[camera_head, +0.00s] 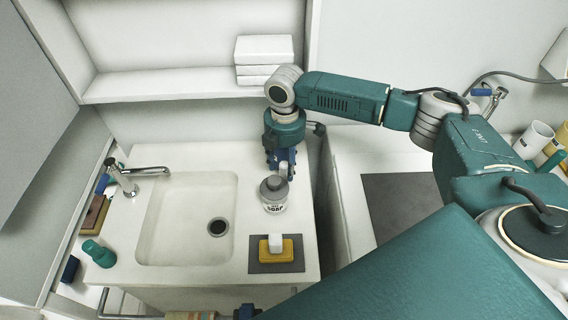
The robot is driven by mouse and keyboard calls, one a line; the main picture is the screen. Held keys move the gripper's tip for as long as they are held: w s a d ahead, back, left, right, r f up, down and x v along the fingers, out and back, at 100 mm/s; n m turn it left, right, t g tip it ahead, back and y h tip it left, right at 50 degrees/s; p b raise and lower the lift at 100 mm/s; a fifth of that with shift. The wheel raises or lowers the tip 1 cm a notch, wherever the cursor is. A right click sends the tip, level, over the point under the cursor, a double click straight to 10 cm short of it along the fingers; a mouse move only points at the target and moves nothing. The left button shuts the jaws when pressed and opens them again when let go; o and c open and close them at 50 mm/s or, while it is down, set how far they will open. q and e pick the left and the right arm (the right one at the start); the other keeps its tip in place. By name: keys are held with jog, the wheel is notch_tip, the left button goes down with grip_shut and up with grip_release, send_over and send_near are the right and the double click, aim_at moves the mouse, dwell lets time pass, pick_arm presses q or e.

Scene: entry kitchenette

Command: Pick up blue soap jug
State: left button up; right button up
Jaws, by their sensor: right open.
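A small soap jug (274,203) with a grey top and a white body lettered "SOAP" stands upright on the counter, right of the sink basin. It looks grey and white rather than blue. My right gripper (284,172) points down just behind the jug's top, close to it. The gripper is open, with nothing seen between its fingers. Whether a finger touches the jug cannot be told. My left gripper is not in view.
A yellow sponge with a white block (272,245) lies on a grey mat in front of the jug. The sink basin (165,248) and tap (128,178) are left, with a teal bottle (98,254). White boxes (264,50) sit on the shelf behind.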

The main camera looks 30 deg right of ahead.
grip_shut()
jog(key=shift+w, duration=0.1)
jog(key=shift+r, duration=0.1)
